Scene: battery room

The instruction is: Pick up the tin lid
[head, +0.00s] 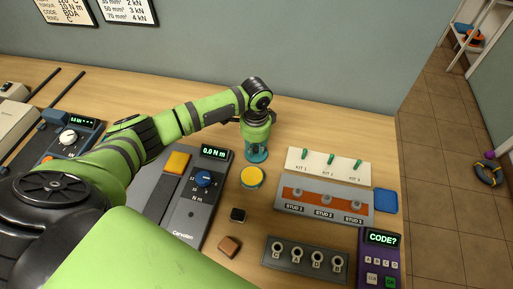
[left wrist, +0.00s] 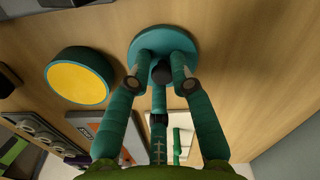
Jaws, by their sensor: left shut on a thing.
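The tin lid (left wrist: 146,42) is a round teal disc with a dark knob in the left wrist view. My left gripper (left wrist: 161,80) is shut on its knob, with teal fingers on either side. In the head view the gripper (head: 257,146) points down over the bench, and the lid (head: 257,158) shows as a teal rim under the fingers. I cannot tell whether the lid touches the bench or is just above it. A round teal tin with a yellow top (head: 252,177) stands just in front of it; it also shows in the left wrist view (left wrist: 78,82).
A grey torque tester (head: 187,205) lies left of the tin. A stud board (head: 325,200), a kit panel (head: 328,165), a key rack (head: 305,259) and a purple code box (head: 379,257) stand to the right. Small black (head: 238,215) and brown (head: 229,246) blocks lie in front.

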